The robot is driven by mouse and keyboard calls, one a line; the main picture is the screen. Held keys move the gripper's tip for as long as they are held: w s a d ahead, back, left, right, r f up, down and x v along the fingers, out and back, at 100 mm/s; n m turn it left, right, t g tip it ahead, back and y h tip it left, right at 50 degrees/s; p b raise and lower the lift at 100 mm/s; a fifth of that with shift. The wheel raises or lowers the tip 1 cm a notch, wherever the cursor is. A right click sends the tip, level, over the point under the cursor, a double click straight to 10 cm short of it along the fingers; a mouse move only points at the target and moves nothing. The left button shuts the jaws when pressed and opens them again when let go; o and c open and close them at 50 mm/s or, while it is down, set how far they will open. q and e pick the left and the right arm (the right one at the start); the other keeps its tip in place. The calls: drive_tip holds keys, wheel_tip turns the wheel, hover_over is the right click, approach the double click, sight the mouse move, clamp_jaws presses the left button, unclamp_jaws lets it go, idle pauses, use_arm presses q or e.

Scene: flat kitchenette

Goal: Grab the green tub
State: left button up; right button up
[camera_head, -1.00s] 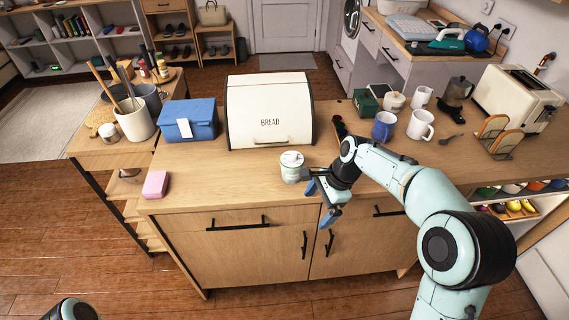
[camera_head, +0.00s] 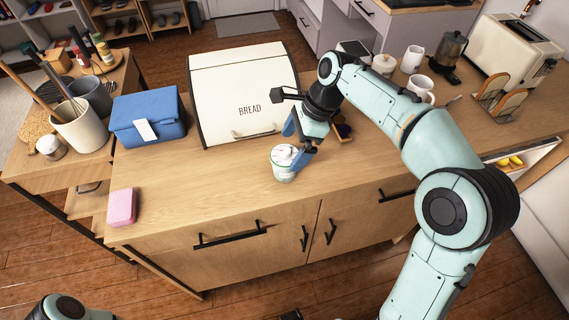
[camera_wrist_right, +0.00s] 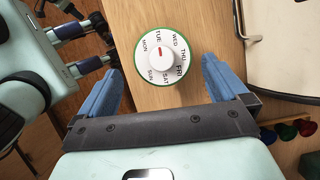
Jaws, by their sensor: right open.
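A small round tub (camera_head: 284,165) with a pale side, a green rim and a white dial lid stands upright on the wooden counter, near its front edge. It also shows in the right wrist view (camera_wrist_right: 163,55), where the lid carries day names and a red pointer. My right gripper (camera_head: 296,146) is open just behind and to the right of the tub. In the right wrist view its blue fingers (camera_wrist_right: 160,66) lie on either side of the lid with clear gaps; nothing is held. My left gripper is out of view.
The cream bread bin (camera_head: 243,95) stands close behind the tub. A blue box (camera_head: 148,116) and a pink block (camera_head: 122,207) are to the left. Mugs (camera_head: 419,88) and a toaster (camera_head: 515,57) stand to the right. The counter left of the tub is clear.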

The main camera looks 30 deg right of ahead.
sight(282, 160)
drive_tip(key=shift+x, duration=0.9)
drive_tip(key=x, duration=0.2)
drive_tip(key=b+x, duration=0.1)
drive_tip(key=x, duration=0.2)
drive_tip(key=shift+w, duration=0.25)
drive_tip(key=c, duration=1.2)
drive_tip(key=shift+r, duration=0.1)
